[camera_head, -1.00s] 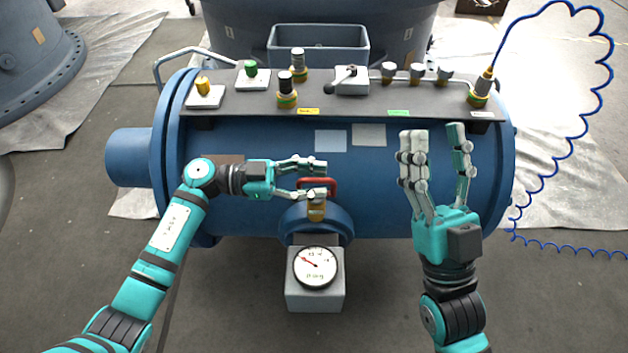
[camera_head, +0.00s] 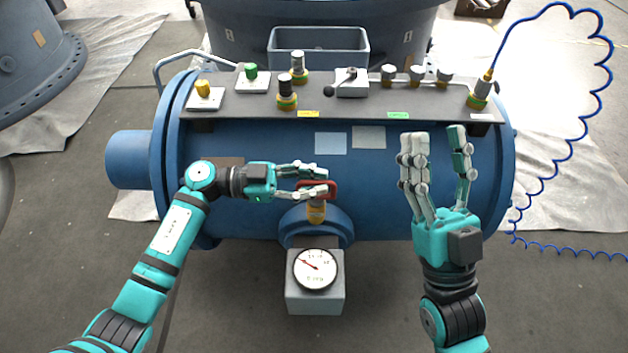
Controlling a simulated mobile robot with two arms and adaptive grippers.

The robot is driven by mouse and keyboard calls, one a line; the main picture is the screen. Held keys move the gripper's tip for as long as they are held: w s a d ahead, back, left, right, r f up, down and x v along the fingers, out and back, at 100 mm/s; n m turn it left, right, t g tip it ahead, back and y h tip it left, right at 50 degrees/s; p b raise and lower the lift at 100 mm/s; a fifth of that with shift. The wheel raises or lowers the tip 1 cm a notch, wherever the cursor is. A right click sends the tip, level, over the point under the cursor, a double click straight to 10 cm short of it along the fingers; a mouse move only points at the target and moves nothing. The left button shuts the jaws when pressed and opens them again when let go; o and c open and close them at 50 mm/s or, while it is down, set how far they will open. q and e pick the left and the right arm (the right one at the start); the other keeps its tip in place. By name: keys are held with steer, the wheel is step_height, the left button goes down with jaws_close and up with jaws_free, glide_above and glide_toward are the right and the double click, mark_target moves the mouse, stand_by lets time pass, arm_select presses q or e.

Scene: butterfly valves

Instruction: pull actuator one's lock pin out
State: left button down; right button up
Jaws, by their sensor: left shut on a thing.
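A red loop handle (camera_head: 333,187), which looks like the lock pin's grip, stands over a brass fitting (camera_head: 316,213) on the blue tank's front port. My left gripper (camera_head: 322,181) reaches in from the left and is shut on the red handle. Its fingers hide part of the loop. The handle is still directly above the fitting; I cannot tell whether the pin is seated in it. Below is a grey box with a round white dial (camera_head: 315,269). My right gripper (camera_head: 437,137) is open and empty, fingers up, in front of the tank's right part.
The blue tank (camera_head: 250,150) carries a grey shelf (camera_head: 360,107) with yellow, green and dark knobs, a lever block (camera_head: 351,83) and several small valves. A grey bin (camera_head: 318,50) stands behind. A coiled blue hose (camera_head: 600,100) hangs at the right.

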arm_select(q)
steer(key=shift+r, duration=0.15)
steer(key=shift+w+r+p, duration=0.1)
steer(key=shift+r+p, duration=0.55)
steer(key=shift+p, duration=0.2)
steer(key=shift+r+p, duration=0.6)
steer(key=shift+p, duration=0.1)
arm_select(e)
steer(key=w+f+g+h, duration=0.3)
steer(key=w+f+g, duration=0.35)
steer(key=f, duration=0.25)
arm_select(q)
steer(key=shift+w+a+r+p, duration=0.1)
steer(key=shift+r+p, duration=0.7)
steer(key=shift+p, duration=0.25)
arm_select(e)
steer(key=s+d+f+g+h, duration=0.1)
steer(key=s+d+f+g, duration=0.1)
steer(key=f+g, duration=0.5)
step_height(320, 180, down, 4)
steer(key=shift+s+r+h, duration=0.15)
steer(key=shift+s+h, duration=0.25)
steer(key=shift+s, duration=0.2)
arm_select(q)
steer(key=shift+r, duration=0.1)
steer(key=c, duration=1.4)
jaws_free()
steer(key=shift+o, duration=0.2)
